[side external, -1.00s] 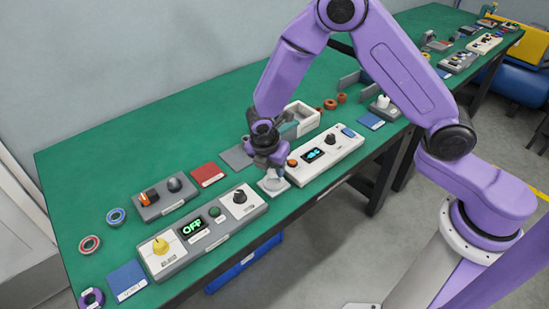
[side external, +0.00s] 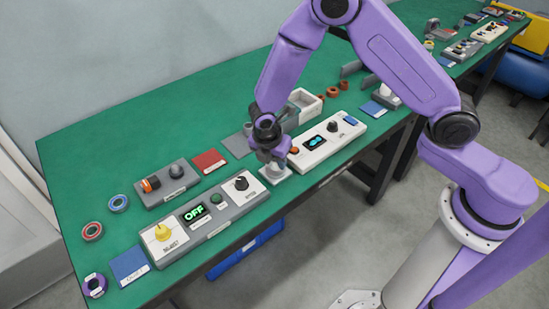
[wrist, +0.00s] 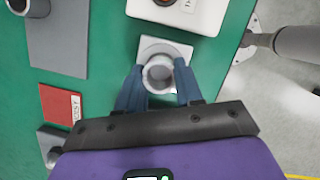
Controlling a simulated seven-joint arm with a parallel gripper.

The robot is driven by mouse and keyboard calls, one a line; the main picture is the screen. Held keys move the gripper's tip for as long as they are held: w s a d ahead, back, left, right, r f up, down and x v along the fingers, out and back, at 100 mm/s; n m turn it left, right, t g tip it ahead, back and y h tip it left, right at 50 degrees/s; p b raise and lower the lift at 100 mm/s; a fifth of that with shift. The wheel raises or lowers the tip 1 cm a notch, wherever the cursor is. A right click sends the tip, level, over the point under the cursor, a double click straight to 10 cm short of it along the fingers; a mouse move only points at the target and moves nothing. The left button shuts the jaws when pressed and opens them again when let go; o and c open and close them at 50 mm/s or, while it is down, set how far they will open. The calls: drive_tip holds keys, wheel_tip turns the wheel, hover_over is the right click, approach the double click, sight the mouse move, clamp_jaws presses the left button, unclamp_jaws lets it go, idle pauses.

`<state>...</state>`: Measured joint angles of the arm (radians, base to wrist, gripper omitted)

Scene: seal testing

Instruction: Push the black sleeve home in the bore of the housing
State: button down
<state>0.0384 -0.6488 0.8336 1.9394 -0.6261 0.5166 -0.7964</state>
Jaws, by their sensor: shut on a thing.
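The housing (side external: 274,174) shows in the side external view as a pale block near the table's front edge, between two control boxes. In the wrist view its pale square base (wrist: 183,48) lies under a grey round part (wrist: 158,75) with an open top. My gripper (side external: 279,162) is right over the housing, pointing down. In the wrist view its two fingers (wrist: 160,80) are on either side of the grey round part and shut on it. I cannot make out a black sleeve there; whether the round part is the sleeve or the housing's collar is unclear.
A control box (side external: 205,222) reading OFF is left of the housing, and a white control box (side external: 328,143) is close on its right. A red pad (side external: 209,161) and a grey pad (side external: 238,145) lie behind. The table's left rear is clear.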

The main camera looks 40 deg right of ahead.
drive_tip(key=shift+f, duration=0.45)
unclamp_jaws()
idle(0.4)
drive_tip(key=shift+v, duration=2.75)
drive_tip(key=shift+r, duration=0.15)
drive_tip(key=s+d+r+m+y, duration=0.1)
drive_tip(key=s+d+r+m, duration=0.2)
drive_tip(key=s, duration=0.6)
drive_tip(key=s+d+r+m+y, duration=0.1)
drive_tip(key=s+d+r+m, duration=0.2)
drive_tip(key=s+r, duration=0.4)
drive_tip(key=s+d+r+m+g+y, duration=0.1)
drive_tip(key=s+d+r+m, duration=0.3)
drive_tip(key=s, duration=0.7)
drive_tip(key=shift+s+d+r+y, duration=0.3)
drive_tip(key=shift+s+d+r, duration=0.1)
drive_tip(key=shift+r, duration=0.6)
